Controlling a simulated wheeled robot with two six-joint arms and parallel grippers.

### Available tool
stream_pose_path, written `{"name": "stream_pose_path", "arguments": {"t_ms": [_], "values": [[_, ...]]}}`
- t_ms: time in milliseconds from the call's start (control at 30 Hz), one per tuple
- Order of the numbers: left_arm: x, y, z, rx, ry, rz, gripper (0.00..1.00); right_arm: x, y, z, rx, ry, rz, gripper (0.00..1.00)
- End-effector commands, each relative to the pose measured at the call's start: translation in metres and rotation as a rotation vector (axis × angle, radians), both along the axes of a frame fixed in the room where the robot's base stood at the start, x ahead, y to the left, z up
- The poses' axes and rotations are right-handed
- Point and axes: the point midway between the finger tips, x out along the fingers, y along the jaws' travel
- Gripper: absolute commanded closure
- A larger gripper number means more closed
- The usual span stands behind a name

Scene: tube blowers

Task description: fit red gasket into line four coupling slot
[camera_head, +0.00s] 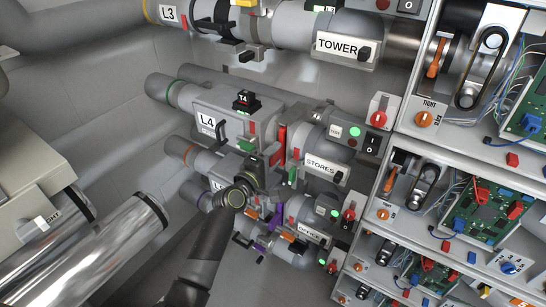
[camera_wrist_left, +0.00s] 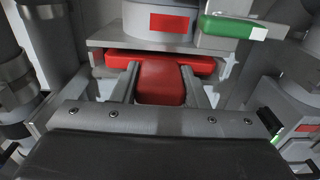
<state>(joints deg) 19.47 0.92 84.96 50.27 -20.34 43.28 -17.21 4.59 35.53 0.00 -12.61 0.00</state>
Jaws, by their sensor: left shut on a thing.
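The line four pipe coupling (camera_head: 232,112) carries an L4 label (camera_head: 207,121) in the head view. A red gasket (camera_head: 281,142) shows as an upright strip at its right end, before the STORES blower (camera_head: 309,138). My left gripper (camera_wrist_left: 160,72) is shut on the red gasket's tab (camera_wrist_left: 160,84) in the left wrist view. The gasket's wide red bar (camera_wrist_left: 200,64) lies directly below a grey flange (camera_wrist_left: 110,42). How deep the bar sits in the slot is hidden. In the head view my left arm reaches up from below, and its fingertips are hard to make out. My right gripper is not in view.
A black T4 part (camera_head: 245,99) stands on the L4 pipe. A green-and-white part (camera_wrist_left: 228,27) sits near the gasket in the wrist view. The TOWER line (camera_head: 290,24) runs above, other lines run below. Shelves with switches and circuit boards (camera_head: 484,213) stand at right.

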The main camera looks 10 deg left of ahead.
Motion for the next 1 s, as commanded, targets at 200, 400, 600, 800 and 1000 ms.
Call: {"name": "stream_pose_path", "arguments": {"t_ms": [200, 400, 600, 800, 1000], "values": [[0.002, -0.001, 0.0, 0.0, 0.0, 0.0, 0.5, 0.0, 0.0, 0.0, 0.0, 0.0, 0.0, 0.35], [0.001, -0.001, 0.0, 0.0, 0.0, 0.0, 0.35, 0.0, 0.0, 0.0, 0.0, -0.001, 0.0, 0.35], [0.001, 0.0, -0.001, 0.0, 0.001, 0.0, 0.35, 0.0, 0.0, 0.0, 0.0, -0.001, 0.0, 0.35], [-0.014, 0.005, -0.001, 0.0, 0.001, 0.001, 0.35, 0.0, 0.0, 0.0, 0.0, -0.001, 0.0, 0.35], [-0.048, 0.018, -0.002, 0.001, 0.001, 0.001, 0.35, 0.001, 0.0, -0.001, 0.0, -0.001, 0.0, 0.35]]}}
